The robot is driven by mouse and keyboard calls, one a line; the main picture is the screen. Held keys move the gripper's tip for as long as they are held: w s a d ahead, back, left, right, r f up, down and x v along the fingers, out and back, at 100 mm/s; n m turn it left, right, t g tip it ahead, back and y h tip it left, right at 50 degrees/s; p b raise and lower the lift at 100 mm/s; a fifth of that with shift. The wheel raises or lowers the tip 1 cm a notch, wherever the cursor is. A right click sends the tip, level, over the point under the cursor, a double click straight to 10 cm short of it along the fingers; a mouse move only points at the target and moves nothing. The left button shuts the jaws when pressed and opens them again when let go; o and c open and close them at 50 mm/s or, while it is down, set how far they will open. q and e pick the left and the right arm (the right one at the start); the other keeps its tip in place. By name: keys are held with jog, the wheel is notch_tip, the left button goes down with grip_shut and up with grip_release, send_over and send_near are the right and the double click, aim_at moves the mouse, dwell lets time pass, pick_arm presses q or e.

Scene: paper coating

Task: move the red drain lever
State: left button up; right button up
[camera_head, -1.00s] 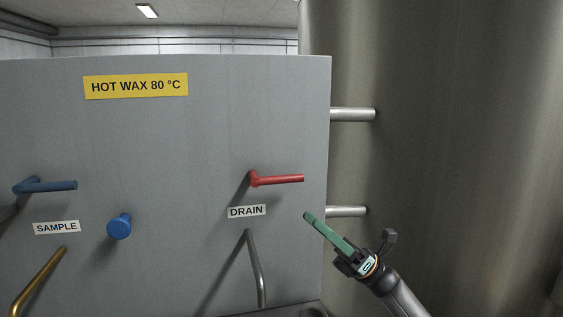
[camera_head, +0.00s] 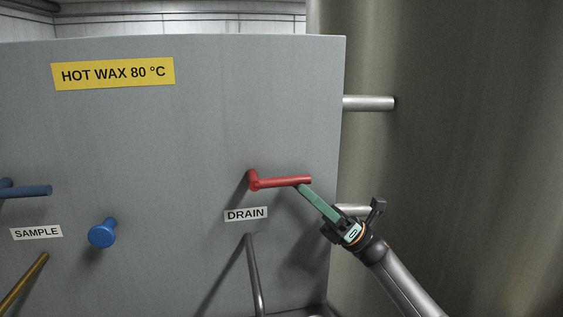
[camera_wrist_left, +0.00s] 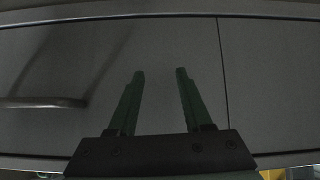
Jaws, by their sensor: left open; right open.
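The red drain lever (camera_head: 280,182) sticks out to the right from the grey panel (camera_head: 200,130), above the DRAIN label (camera_head: 246,214). It lies about level. My right gripper (camera_head: 301,188) comes in from the lower right, with its green fingertips at the lever's free right end. In this view the fingers overlap one another, and I cannot tell whether they touch the lever. My left gripper (camera_wrist_left: 160,75) shows in the left wrist view, open and empty, in front of a dark grey surface. It is not in the head view.
A blue lever (camera_head: 28,191) above the SAMPLE label (camera_head: 36,232) and a blue knob (camera_head: 103,233) are at the left. A grey drain pipe (camera_head: 254,272) stands below the label. A large metal tank (camera_head: 450,110) with a stub pipe (camera_head: 368,103) is at the right.

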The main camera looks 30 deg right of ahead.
aim_at(280, 178)
jog(key=p+x, duration=0.1)
jog(key=x, duration=0.4)
jog(key=shift+r, duration=0.1)
jog(key=shift+w+a+r+p, duration=0.25)
jog(key=shift+a+r+p, duration=0.2)
jog(key=shift+a, duration=0.1)
grip_shut()
jog(key=shift+f, duration=0.1)
dwell(0.8)
